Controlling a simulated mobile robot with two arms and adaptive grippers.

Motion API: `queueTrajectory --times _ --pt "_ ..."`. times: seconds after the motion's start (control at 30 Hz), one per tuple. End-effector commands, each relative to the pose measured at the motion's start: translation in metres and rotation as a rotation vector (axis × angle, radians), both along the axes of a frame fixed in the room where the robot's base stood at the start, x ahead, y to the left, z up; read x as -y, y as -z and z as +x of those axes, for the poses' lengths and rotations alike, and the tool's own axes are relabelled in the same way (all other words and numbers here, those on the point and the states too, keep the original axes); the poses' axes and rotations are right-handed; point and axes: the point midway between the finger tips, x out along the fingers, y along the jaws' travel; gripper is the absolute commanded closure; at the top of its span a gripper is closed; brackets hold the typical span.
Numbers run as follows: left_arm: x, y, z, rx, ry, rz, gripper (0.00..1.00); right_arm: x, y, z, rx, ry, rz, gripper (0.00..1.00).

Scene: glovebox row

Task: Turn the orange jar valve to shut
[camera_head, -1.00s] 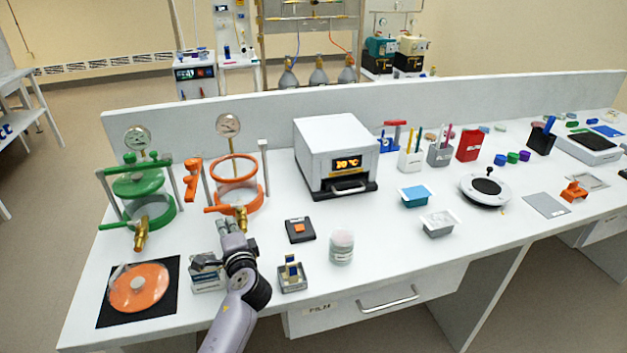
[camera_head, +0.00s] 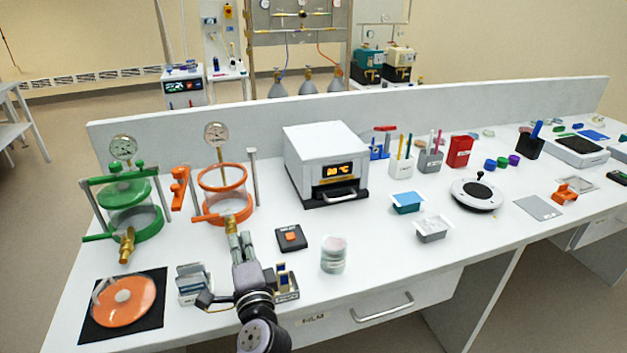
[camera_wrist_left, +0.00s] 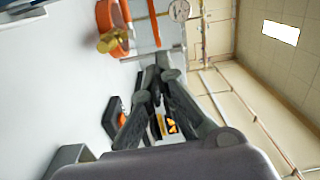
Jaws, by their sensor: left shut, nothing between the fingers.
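The orange jar (camera_head: 236,203) is a clear vessel with orange rings, standing at the back left of the bench. A brass valve fitting (camera_wrist_left: 112,41) sits at its front. An orange bar (camera_head: 204,217) sticks out to the left beside the fitting in the head view. My left gripper (camera_head: 232,226) is shut and empty, with its tips just in front of the fitting and partly hiding it. In the left wrist view, the gripper tips (camera_wrist_left: 164,62) show apart from the brass fitting. My right gripper is not in view.
A green jar (camera_head: 149,219) with its own brass fitting stands to the left. An orange lid (camera_head: 139,308) lies on a black mat. An oven (camera_head: 310,148) stands to the right. A black pad (camera_head: 284,244) and small containers sit near my left arm.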

Motion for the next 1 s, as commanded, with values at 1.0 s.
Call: queueTrajectory --times 1.0 --pt "0.135 -0.131 0.034 0.415 0.59 0.148 1.0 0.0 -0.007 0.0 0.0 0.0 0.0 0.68"
